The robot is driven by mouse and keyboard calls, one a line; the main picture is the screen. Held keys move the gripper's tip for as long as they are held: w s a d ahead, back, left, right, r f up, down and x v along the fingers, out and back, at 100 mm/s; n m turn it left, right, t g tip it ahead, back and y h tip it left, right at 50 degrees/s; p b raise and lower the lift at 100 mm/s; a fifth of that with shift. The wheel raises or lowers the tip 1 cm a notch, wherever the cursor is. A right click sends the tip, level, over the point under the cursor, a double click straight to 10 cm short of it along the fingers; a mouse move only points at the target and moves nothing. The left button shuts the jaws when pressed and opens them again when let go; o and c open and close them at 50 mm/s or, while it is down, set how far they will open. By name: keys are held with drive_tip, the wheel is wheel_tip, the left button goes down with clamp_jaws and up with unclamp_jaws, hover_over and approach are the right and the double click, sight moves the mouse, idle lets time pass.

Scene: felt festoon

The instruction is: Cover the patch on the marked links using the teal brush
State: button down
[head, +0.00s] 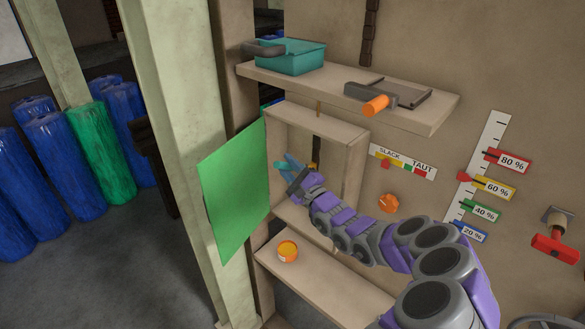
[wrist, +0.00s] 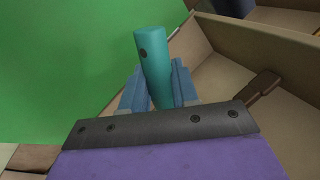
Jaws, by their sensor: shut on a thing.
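My gripper (head: 287,166) reaches into the open wooden box (head: 358,140) on the wall. It is shut on the teal brush (wrist: 153,62); the brush's round teal handle stands up between the blue fingers in the wrist view. In the head view only a small teal part shows at the fingers. The brush's bristles are hidden. A dark vertical chain (head: 317,148) runs down inside the box, just right of my gripper, with a small yellowish spot low on it. I cannot tell whether the brush touches it, and no patch can be made out clearly.
A green panel (head: 235,190) stands close on the left of the box. A yellow-orange pot (head: 288,251) sits on the lower shelf (head: 325,285). The upper shelf (head: 430,115) holds a teal tray (head: 290,57) and an orange-handled tool (head: 376,105). An orange knob (head: 388,203) is to the right.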

drive_tip(key=shift+s+d+r, duration=0.1)
drive_tip(key=shift+s+d, duration=0.3)
drive_tip(key=shift+d, duration=0.1)
drive_tip(key=shift+w+a, duration=0.45)
drive_tip(key=shift+s+d, duration=0.35)
drive_tip(key=shift+s, duration=0.05)
idle(0.9)
drive_tip(key=s+a, duration=0.4)
drive_tip(key=s, duration=0.1)
drive_tip(key=shift+s, duration=0.35)
drive_tip(key=shift+a, duration=0.1)
idle(0.8)
